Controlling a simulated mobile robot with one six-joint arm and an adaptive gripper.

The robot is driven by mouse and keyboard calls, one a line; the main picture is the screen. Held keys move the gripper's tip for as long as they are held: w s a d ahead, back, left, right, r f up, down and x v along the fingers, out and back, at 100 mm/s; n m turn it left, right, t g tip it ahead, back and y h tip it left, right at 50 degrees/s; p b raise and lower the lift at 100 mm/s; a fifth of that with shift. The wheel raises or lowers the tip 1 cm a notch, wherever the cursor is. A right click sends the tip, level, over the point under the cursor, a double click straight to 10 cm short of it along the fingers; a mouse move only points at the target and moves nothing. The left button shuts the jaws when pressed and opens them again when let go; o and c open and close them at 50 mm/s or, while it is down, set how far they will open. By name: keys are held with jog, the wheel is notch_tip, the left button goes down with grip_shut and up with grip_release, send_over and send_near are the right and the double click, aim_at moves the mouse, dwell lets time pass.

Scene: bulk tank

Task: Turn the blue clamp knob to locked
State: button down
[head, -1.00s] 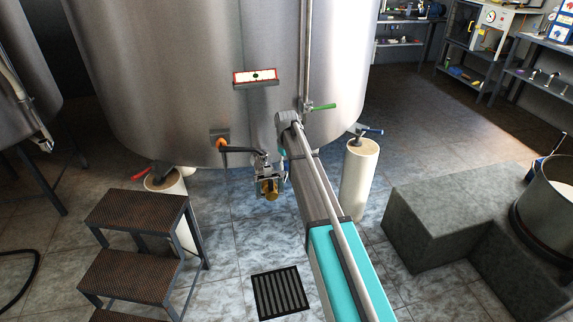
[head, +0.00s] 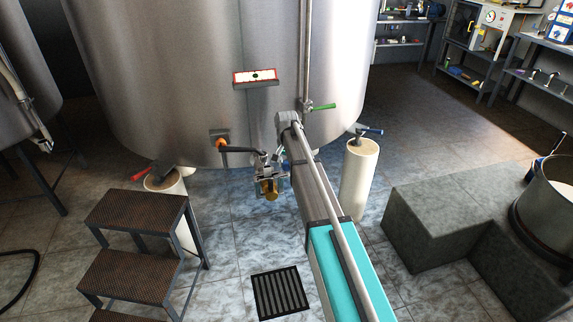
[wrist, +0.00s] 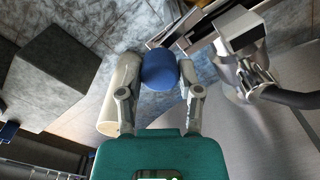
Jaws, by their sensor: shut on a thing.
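The blue clamp knob (wrist: 160,71) is in the upper middle of the wrist view. It is a short round blue cap. My gripper (wrist: 159,64) has one grey finger on each side of it, shut on it. The knob's far side and what it is mounted on are hidden, and I cannot read its locked mark. In the head view I cannot make out the knob. My arm ends there beside a grey metal fitting with a brass-coloured part (head: 270,188), low in front of the large steel tank (head: 170,80).
A black handle with an orange end (head: 222,146) is left of the fitting. A red handle (head: 152,171) and a blue handle (head: 370,130) sit by white posts. Brown steps (head: 135,212) stand at left, a grey block (head: 440,205) at right. A drain grate (head: 280,292) lies in the floor.

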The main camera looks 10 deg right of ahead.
jog(key=shift+s+m, duration=0.1)
jog(key=shift+m, duration=0.9)
jog(key=shift+c, duration=1.3)
grip_release()
jog(key=shift+n, duration=0.3)
